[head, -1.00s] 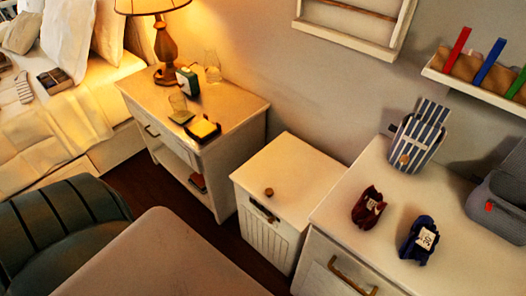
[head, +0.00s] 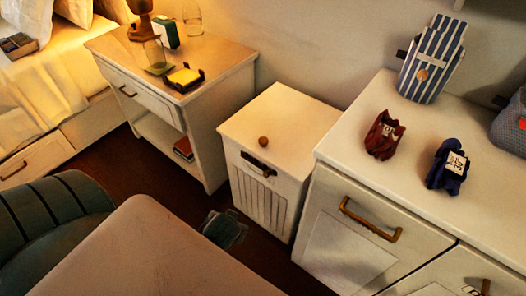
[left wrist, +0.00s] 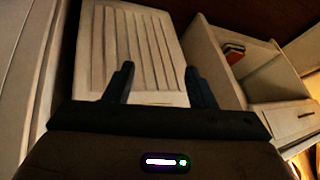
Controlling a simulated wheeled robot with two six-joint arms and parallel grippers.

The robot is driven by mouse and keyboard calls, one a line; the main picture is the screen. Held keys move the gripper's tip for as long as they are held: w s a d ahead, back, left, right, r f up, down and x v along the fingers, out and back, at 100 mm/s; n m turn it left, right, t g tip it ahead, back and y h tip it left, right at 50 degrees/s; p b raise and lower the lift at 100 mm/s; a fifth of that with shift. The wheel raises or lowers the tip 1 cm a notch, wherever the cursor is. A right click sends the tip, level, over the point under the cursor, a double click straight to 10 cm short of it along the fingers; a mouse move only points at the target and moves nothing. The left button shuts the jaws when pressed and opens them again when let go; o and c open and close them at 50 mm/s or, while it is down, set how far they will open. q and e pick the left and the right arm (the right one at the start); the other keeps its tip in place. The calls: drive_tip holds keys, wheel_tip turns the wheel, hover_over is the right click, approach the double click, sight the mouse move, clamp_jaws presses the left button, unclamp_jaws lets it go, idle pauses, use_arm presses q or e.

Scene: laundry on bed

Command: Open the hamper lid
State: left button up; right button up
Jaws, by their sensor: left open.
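The hamper is a white box with a slatted front (head: 262,197), standing between the nightstand and the dresser. Its flat white lid (head: 285,115) is shut, with a round brown knob (head: 263,141) near the front edge. A dark handle (head: 258,164) sits on the front below the lid. My left gripper (left wrist: 158,80) is open and empty in the left wrist view, its fingers apart before the hamper's slatted front (left wrist: 140,45). In the head view a dark part that looks like this gripper (head: 224,229) shows low, left of the hamper. My right gripper is out of view.
The nightstand (head: 215,90) stands left of the hamper, with a glass and boxes on top. The white dresser (head: 330,215) stands close on the right, with a striped bag (head: 432,62) and small dark bags on it. Dark floor (head: 150,165) is open before the nightstand.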

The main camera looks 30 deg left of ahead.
use_arm(q)
drive_tip(key=w+a+r+n+t+y+b, duration=0.1)
drive_tip(key=w+a+r+n+t+y, duration=0.1)
drive_tip(key=w+a+r+n+y, duration=0.15)
drive_tip(key=n+t+y, duration=0.3)
drive_tip(key=t+y, duration=0.2)
drive_tip(key=t, duration=0.2)
approach(264, 143)
drive_tip(key=shift+w+a+r+m+h, duration=0.2)
drive_tip(key=shift+w+a+m+h, duration=0.05)
drive_tip(key=shift+w+a, duration=0.2)
drive_tip(key=p+x, duration=0.2)
drive_tip(key=x, duration=0.8)
drive_tip(key=shift+w+a, duration=0.1)
drive_tip(key=shift+a, duration=0.1)
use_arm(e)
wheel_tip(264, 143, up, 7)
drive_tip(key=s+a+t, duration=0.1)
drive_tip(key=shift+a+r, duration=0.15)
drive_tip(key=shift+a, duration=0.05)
use_arm(q)
clamp_jaws()
